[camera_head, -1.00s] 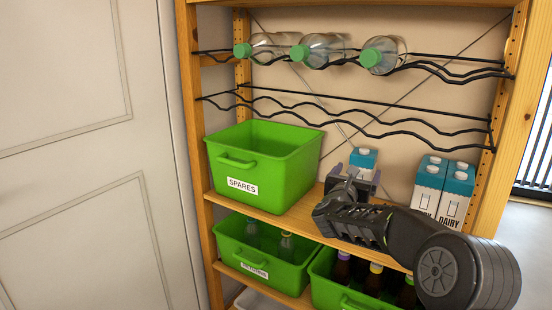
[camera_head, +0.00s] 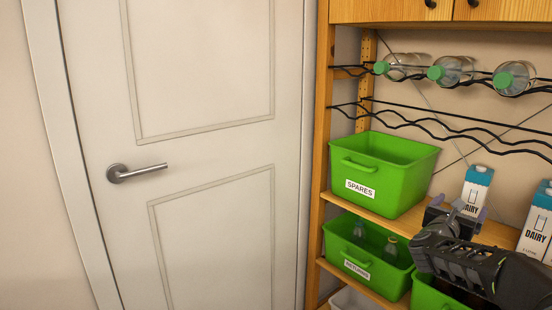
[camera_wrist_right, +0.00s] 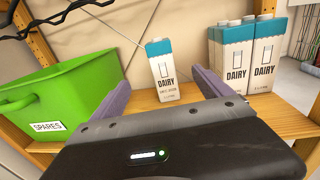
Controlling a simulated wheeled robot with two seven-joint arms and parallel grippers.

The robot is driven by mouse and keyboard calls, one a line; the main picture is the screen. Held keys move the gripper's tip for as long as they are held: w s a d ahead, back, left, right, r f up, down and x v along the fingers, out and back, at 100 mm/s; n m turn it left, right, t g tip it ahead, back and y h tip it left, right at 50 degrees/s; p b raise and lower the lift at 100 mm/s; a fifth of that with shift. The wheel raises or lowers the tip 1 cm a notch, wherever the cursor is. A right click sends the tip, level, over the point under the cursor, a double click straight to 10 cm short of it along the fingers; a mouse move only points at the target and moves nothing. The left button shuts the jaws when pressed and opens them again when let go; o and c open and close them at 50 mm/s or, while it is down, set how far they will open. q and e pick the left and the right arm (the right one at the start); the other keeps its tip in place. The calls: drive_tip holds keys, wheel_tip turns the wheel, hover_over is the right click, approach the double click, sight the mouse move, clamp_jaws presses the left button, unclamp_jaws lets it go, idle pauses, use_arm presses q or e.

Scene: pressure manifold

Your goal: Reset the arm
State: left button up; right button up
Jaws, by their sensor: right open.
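My right arm reaches in from the lower right in the head view, with its gripper (camera_head: 464,206) in front of the shelf. In the right wrist view the right gripper (camera_wrist_right: 163,84) has its purple-grey fingers spread apart and empty. A dairy carton (camera_wrist_right: 163,71) with a blue top stands upright on the shelf, past the fingers and apart from them. It also shows in the head view (camera_head: 476,190) behind the gripper. My left gripper is not in view.
A green SPARES bin (camera_head: 385,172) stands left of the gripper, with a green bin of bottles (camera_head: 345,245) below. More dairy cartons (camera_wrist_right: 262,62) stand to the right. Bottles (camera_head: 452,70) lie on the wire rack above. A closed door (camera_head: 215,160) is at left.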

drive_tip(key=a+f+n+y, duration=0.5)
drive_tip(key=a+f+n, duration=0.5)
drive_tip(key=f+n, duration=0.3)
drive_tip(key=a+f+n+y, duration=0.5)
drive_tip(key=a+f+n, duration=0.5)
drive_tip(key=f+n, duration=0.35)
drive_tip(key=s+a+f+n+g+y, duration=0.45)
drive_tip(key=s+a+f+n, duration=0.75)
drive_tip(key=s+a+f, duration=0.4)
drive_tip(key=s+a+f+n+g+y, duration=0.1)
drive_tip(key=s+a+f+n+g, duration=0.15)
drive_tip(key=s, duration=0.55)
drive_tip(key=s+a+f+n+g+y, duration=0.1)
drive_tip(key=s+a+f+g, duration=0.1)
drive_tip(key=s+a+f, duration=0.35)
drive_tip(key=s+a+f+n+g+y, duration=0.2)
drive_tip(key=s, duration=0.7)
wheel_tip(320, 180, up, 17)
drive_tip(key=p, duration=1.7)
drive_tip(key=shift+s+a+f, duration=0.15)
drive_tip(key=shift+f, duration=0.05)
drive_tip(key=shift+h, duration=0.25)
drive_tip(key=shift+c, duration=0.4)
